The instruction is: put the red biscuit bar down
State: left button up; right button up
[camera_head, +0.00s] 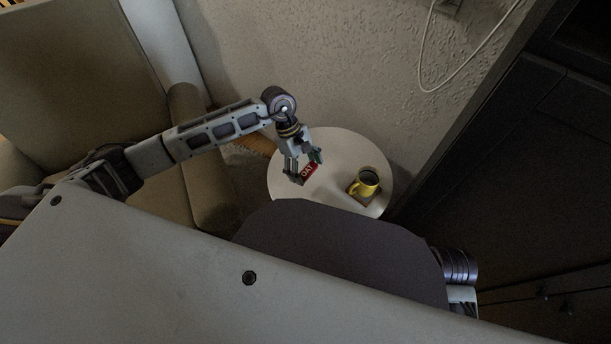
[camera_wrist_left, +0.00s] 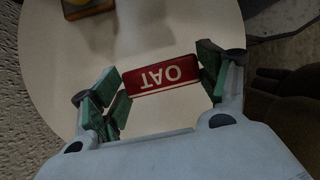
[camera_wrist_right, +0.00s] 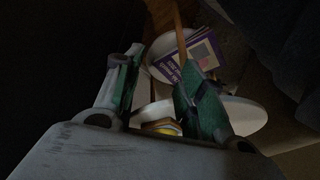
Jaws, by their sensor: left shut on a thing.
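The red biscuit bar (camera_head: 309,171) has white "OAT" lettering. My left gripper (camera_head: 305,168) is shut on it, over the left part of the round white table (camera_head: 330,142). In the left wrist view the bar (camera_wrist_left: 160,80) lies crosswise between both fingertips, its lettering upside down. The white tabletop (camera_wrist_left: 165,25) is behind it; I cannot tell whether the bar touches it. My right gripper (camera_wrist_right: 159,58) shows only in the right wrist view, its fingers apart with nothing between them.
A yellow mug (camera_head: 366,184) with a dark inside stands on a small flat brown thing at the table's right. A purple book (camera_wrist_right: 188,62) shows in the right wrist view. An armchair (camera_head: 205,190) is left, dark cabinets (camera_head: 500,150) right. The table's middle is clear.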

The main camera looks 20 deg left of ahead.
aim_at(305, 177)
pick_arm(q)
notch_tip(305, 177, down, 4)
jog(key=shift+f+b, duration=0.15)
jog(key=shift+b, duration=0.45)
jog(key=shift+f, duration=0.4)
pick_arm(e)
jog(key=f, duration=0.2)
jog(key=a+f, duration=0.1)
jog(key=shift+w+f+y, duration=0.1)
jog(key=shift+w+y, duration=0.15)
jog(key=shift+y, duration=0.05)
jog(key=shift+t, duration=0.3)
pick_arm(q)
jog(key=shift+f, duration=0.1)
pick_arm(e)
jog(key=shift+w, duration=0.2)
pick_arm(q)
jog(key=o, duration=0.9)
jog(key=shift+c, duration=0.2)
pick_arm(e)
jog(key=shift+s+f, duration=0.15)
jog(key=shift+f, duration=0.05)
